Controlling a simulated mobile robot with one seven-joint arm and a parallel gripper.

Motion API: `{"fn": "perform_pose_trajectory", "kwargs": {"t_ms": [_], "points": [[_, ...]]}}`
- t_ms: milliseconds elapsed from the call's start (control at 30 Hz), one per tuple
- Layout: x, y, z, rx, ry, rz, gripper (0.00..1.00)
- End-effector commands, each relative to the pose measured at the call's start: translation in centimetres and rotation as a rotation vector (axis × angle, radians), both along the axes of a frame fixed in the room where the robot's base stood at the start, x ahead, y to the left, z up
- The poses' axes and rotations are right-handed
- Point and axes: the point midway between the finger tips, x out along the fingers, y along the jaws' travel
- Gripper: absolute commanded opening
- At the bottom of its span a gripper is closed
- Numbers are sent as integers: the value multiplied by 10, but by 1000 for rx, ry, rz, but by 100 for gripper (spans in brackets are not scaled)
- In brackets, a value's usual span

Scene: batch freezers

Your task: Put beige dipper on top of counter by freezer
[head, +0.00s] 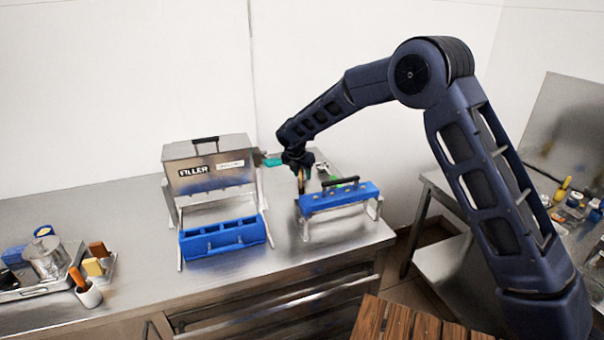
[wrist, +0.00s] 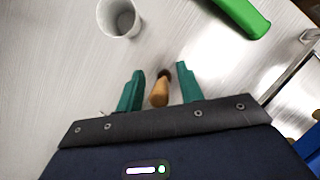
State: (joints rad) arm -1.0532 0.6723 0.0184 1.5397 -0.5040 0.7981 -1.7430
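The beige dipper (wrist: 160,94), with a tan handle and a dark end, shows in the wrist view between my gripper's two green fingers. Clear gaps show on both sides of it, so neither finger touches it. My gripper (wrist: 160,80) is open. In the head view my gripper (head: 299,170) points down over the metal counter (head: 130,225), between the filler machine and the blue rack. The dipper's lower part and what it stands on are mostly hidden in the head view.
A filler machine (head: 207,167) with a blue tray (head: 224,238) stands left of my gripper. A blue rack (head: 340,197) stands close at right. A white cup (wrist: 119,18) and a green object (wrist: 240,14) are near the dipper.

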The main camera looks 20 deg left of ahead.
Motion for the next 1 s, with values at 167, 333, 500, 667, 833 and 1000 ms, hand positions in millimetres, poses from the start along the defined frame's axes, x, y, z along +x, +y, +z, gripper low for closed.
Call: {"fn": "perform_pose_trajectory", "kwargs": {"t_ms": [167,333,500,667,833,1000], "points": [[0,0,4,1,0,-1,37],[-8,0,23,2,-1,0,37],[-21,0,54,3,-1,0,37],[-32,0,82,3,0,0,37],[-41,0,102,1,0,-1,37],[-45,0,112,1,0,0,37]]}}
